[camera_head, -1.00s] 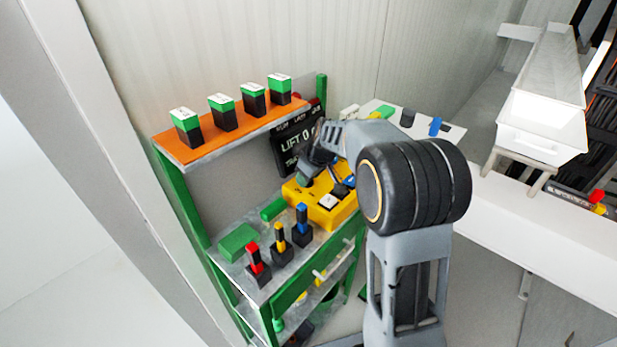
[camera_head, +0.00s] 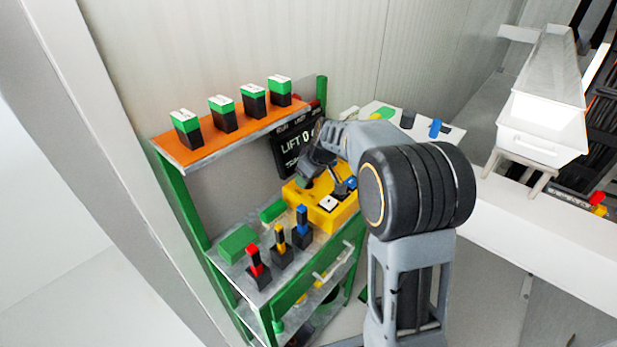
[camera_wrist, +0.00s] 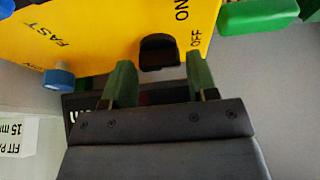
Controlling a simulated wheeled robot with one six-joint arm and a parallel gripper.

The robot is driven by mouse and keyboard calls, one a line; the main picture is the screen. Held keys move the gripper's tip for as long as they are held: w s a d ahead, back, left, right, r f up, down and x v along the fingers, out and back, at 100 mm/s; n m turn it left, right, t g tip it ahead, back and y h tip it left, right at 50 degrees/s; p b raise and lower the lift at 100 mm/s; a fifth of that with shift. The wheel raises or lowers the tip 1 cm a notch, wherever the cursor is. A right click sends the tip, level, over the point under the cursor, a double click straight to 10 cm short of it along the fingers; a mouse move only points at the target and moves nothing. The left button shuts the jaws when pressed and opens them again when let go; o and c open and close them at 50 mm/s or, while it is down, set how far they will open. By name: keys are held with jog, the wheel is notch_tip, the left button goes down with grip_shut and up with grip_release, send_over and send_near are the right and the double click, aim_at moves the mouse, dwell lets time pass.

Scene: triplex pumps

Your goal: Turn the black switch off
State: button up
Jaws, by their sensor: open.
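The black switch (camera_wrist: 158,52) sits on the yellow control box (camera_wrist: 100,30) in the wrist view, with ON and OFF lettering to its right. The yellow box (camera_head: 333,216) stands on the green shelf unit in the head view. My gripper (camera_wrist: 160,82) is open and empty, with its two green fingertips pointing at the box, one toward each side of the switch. Whether they touch it I cannot tell. In the head view my gripper (camera_head: 304,182) is over the box's back left and partly hides its top. A blue knob (camera_wrist: 58,77) is left of the fingers.
Red, yellow and blue lever switches (camera_head: 280,247) stand in front of the box. Several green-and-black blocks (camera_head: 222,112) stand on the orange upper shelf (camera_head: 178,151). A dark display (camera_head: 290,147) reading LIFT stands behind. A white counter (camera_head: 540,225) lies to the right.

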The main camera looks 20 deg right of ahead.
jog(key=v, duration=1.3)
jog(key=shift+s, duration=0.15)
jog(key=s+f+m, duration=0.2)
jog(key=s, duration=0.1)
jog(key=s+f+m+h, duration=0.1)
jog(key=s+f+m, duration=0.1)
jog(key=f+m, duration=0.1)
jog(key=shift+s+d+f+g, duration=0.2)
jog(key=shift+s+f+g, duration=0.1)
jog(key=shift+s+f, duration=0.05)
jog(key=s+a+f+m+h, duration=0.1)
jog(key=s+a+f, duration=0.2)
jog(key=s, duration=1.2)
jog(key=shift+s+m+p, duration=0.15)
jog(key=shift+m+p, duration=0.15)
jog(key=shift+p, duration=0.1)
jog(key=shift+f, duration=0.15)
